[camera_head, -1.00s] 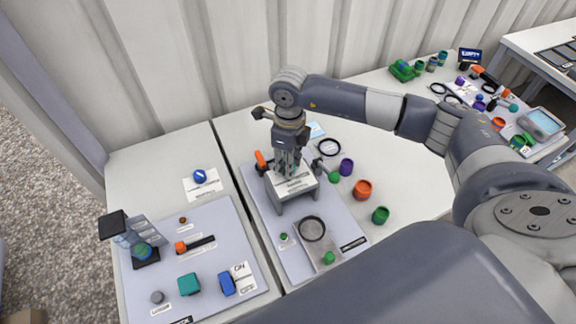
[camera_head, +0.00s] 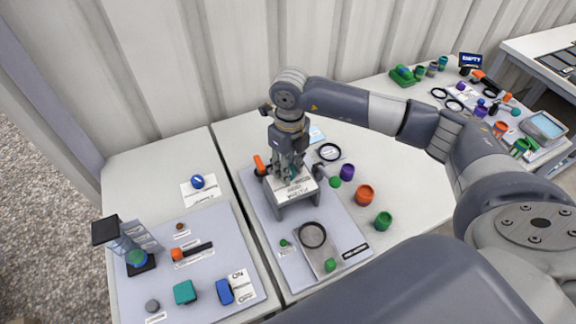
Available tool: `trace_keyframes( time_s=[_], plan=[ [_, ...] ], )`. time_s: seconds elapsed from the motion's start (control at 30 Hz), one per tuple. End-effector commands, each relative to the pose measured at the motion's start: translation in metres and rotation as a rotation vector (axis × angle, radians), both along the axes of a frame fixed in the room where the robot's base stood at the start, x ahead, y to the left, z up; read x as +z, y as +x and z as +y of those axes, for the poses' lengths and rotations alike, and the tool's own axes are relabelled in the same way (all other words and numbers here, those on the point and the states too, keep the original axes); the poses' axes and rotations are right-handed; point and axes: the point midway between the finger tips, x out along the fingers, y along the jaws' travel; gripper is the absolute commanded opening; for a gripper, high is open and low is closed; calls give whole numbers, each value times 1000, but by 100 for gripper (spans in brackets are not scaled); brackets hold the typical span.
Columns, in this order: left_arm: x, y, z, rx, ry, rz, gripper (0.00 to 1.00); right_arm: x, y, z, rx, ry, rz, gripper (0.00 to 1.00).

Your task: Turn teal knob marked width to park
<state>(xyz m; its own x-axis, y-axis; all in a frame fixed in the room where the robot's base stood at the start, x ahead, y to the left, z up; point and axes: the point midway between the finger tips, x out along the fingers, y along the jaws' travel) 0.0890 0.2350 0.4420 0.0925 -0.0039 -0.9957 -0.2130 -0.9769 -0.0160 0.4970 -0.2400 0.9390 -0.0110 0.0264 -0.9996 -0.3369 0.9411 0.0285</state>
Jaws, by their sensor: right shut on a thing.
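My right gripper (camera_head: 291,172) points straight down over the small grey stand with a white labelled top (camera_head: 298,188) on the middle panel. It is shut on a teal knob (camera_head: 293,174) at the back of that stand. The fingers hide most of the knob, so its pointer and marks cannot be read. My left gripper is not in view.
An orange-handled lever (camera_head: 259,164) stands just left of the stand. A black ring (camera_head: 313,235) lies in front. The left panel (camera_head: 215,262) holds switches and blocks.

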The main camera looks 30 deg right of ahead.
Motion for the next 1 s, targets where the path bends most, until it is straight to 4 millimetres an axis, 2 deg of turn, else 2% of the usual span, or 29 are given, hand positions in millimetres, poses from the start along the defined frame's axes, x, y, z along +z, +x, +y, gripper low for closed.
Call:
trace_keyframes(
  time_s=[0.1, 0.13, 0.2, 0.5, 0.63, 0.77, 1.0],
  plan=[
    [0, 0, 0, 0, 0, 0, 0, 2, 2, -1, -1, 0, -6, 6],
    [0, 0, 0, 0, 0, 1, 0, 2, 2, -1, -1, 0, -6, 37],
    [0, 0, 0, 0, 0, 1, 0, 2, 2, -1, -1, 0, -6, 51],
    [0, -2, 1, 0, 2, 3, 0, 1, 1, 0, 1, 0, -3, 51],
    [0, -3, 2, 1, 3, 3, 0, 8, 2, 0, 0, 1, -5, 51],
    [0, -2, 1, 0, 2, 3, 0, 29, 2, -1, 1, 1, -8, 51],
    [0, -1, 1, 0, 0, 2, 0, 81, 3, -2, 1, 2, -8, 51]
  ],
)
